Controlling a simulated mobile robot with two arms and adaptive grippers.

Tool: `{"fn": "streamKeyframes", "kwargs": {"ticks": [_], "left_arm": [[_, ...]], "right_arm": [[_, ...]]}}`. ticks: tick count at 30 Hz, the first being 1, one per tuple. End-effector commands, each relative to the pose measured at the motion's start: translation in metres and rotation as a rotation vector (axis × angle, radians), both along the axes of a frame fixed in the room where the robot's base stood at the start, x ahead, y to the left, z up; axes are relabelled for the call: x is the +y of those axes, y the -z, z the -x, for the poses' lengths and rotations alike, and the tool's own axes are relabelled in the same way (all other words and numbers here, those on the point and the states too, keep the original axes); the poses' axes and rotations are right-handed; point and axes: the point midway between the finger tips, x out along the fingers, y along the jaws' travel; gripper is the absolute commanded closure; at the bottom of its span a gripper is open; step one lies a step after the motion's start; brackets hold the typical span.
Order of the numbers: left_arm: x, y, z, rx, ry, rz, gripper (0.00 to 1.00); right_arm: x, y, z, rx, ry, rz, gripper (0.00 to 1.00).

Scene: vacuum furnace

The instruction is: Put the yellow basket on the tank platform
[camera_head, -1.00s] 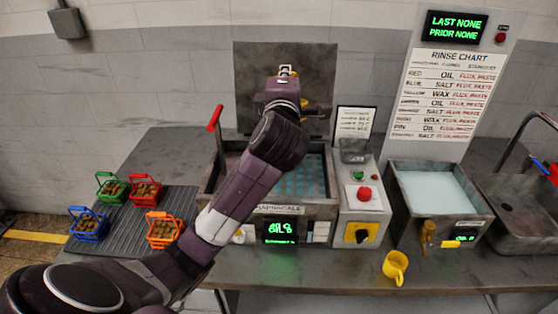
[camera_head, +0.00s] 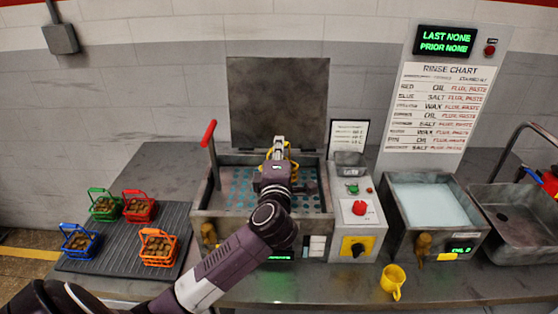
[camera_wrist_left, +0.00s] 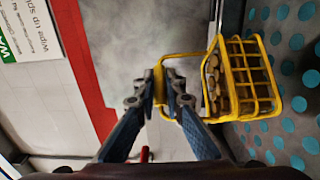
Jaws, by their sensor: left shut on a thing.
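The yellow basket (camera_wrist_left: 250,82) hangs by its handle from my left gripper (camera_wrist_left: 166,88), which is shut on the handle. Brown pieces lie inside it. In the head view the left gripper (camera_head: 278,150) is over the open tank (camera_head: 207,222), and my wrist hides most of the basket (camera_head: 295,172). The tank platform (camera_head: 243,188) is a grey plate with turquoise dots; it also shows close beside the basket in the wrist view (camera_wrist_left: 290,130). I cannot tell whether the basket touches it. My right gripper is not in view.
A raised lid (camera_head: 278,100) stands behind the tank, and a red-tipped lever (camera_head: 210,135) at its left. Several coloured baskets sit on a ribbed mat (camera_head: 120,262). A control box (camera_head: 355,215), water basin (camera_head: 430,205) and yellow mug (camera_head: 393,280) are to the right.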

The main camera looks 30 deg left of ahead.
Motion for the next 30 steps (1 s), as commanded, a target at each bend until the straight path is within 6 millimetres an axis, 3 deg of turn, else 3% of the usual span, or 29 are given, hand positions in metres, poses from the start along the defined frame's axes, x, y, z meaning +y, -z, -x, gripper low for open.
{"fn": "streamKeyframes", "kwargs": {"ticks": [8,20,21,25,30], "left_arm": [[0.0,0.036,0.0,0.0,0.0,-0.002,1.0],[0.0,0.04,0.0,-0.002,0.001,-0.002,1.0],[0.0,0.043,0.0,0.002,0.001,0.0,0.9],[0.0,0.043,0.0,0.002,0.001,0.0,0.75],[0.0,0.043,0.0,0.002,0.0,0.0,0.73]], "right_arm": [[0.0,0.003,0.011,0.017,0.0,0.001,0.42],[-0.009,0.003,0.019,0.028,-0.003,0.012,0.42],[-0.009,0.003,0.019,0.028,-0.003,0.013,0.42],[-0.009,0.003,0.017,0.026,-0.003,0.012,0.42],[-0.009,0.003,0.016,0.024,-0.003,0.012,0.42]]}}
